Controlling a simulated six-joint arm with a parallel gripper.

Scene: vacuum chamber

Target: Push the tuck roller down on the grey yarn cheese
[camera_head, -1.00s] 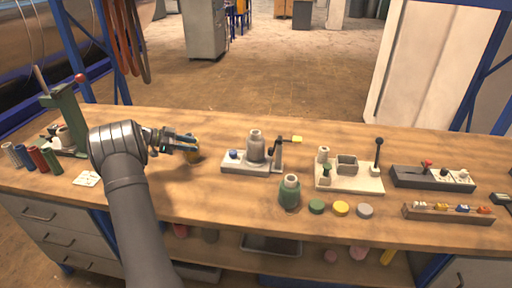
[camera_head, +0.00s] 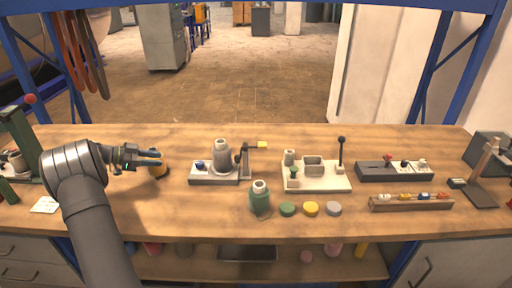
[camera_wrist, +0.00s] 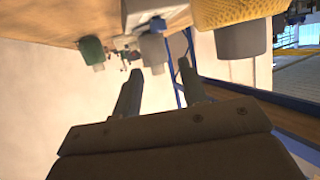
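The grey yarn cheese (camera_head: 221,154) stands upright on a grey base (camera_head: 213,180) left of the bench's middle. Beside it, to its right, a dark post (camera_head: 244,164) carries a short arm with a yellow tab (camera_head: 262,144); this looks like the tuck roller, and its arm stands clear of the cheese top. A small blue part (camera_head: 200,165) sits at the base's left. My gripper (camera_head: 160,158) is left of this stand, pointing right, with its fingers apart. In the wrist view my gripper (camera_wrist: 158,82) is open with nothing between the fingers.
A green yarn cheese (camera_head: 260,200) stands at the front. A cream fixture (camera_head: 318,182) with an upright lever is to the right. Bare bench lies between my gripper and the stand.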

